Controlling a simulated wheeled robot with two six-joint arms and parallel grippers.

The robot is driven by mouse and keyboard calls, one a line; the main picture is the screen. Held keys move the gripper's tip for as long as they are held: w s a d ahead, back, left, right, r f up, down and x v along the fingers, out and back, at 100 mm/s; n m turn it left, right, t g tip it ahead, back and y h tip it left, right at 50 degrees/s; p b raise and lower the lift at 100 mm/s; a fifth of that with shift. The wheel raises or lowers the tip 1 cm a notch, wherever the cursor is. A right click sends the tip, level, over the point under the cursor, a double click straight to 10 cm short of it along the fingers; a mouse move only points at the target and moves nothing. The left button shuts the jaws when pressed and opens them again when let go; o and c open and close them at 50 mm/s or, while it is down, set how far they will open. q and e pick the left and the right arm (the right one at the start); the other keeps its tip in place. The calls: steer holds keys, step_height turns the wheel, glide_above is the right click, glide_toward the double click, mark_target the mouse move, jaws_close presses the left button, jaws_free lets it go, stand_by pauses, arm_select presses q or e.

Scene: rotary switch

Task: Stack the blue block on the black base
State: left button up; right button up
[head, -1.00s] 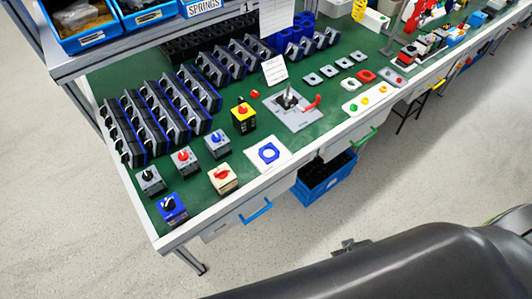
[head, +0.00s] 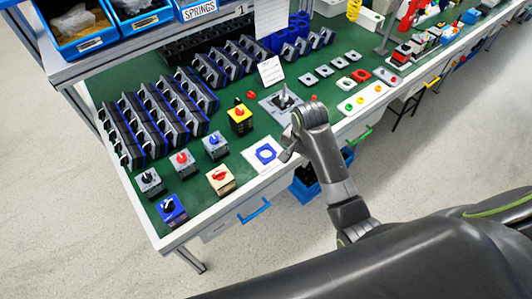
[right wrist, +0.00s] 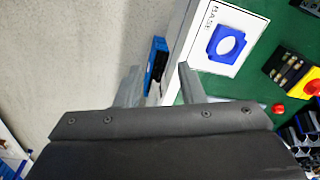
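A blue square block with a round hole (head: 266,154) lies flat on a white plate (head: 250,152) near the table's front edge. In the right wrist view the same blue block (right wrist: 226,44) is on the plate, which reads "BASE". My right gripper (head: 287,149) is just right of the plate in the head view. In the right wrist view its two fingers (right wrist: 160,86) are apart with nothing between them. I cannot tell for certain which part is the black base; a black part (head: 283,100) stands on a grey fixture behind my right gripper. My left gripper is not in view.
A yellow-topped switch (head: 240,118) stands behind the plate. Several knob switches, one blue (head: 171,209), stand to the left. Racks of black parts (head: 165,115) fill the back. A blue crate (head: 302,190) sits below the table edge.

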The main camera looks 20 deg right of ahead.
steer(key=w+a+r+m+g, duration=0.1)
steer(key=w+a+r+m, duration=0.35)
steer(key=w+r, duration=0.35)
steer(key=b, duration=0.5)
glide_toward(271, 158)
steer(key=shift+f+n+p, duration=0.35)
steer(key=shift+f+p, duration=0.25)
steer(key=shift+f, duration=0.35)
steer(key=shift+w+f+p, duration=0.15)
steer(key=shift+f+p, duration=0.15)
steer(key=shift+f, duration=2.95)
jaws_close()
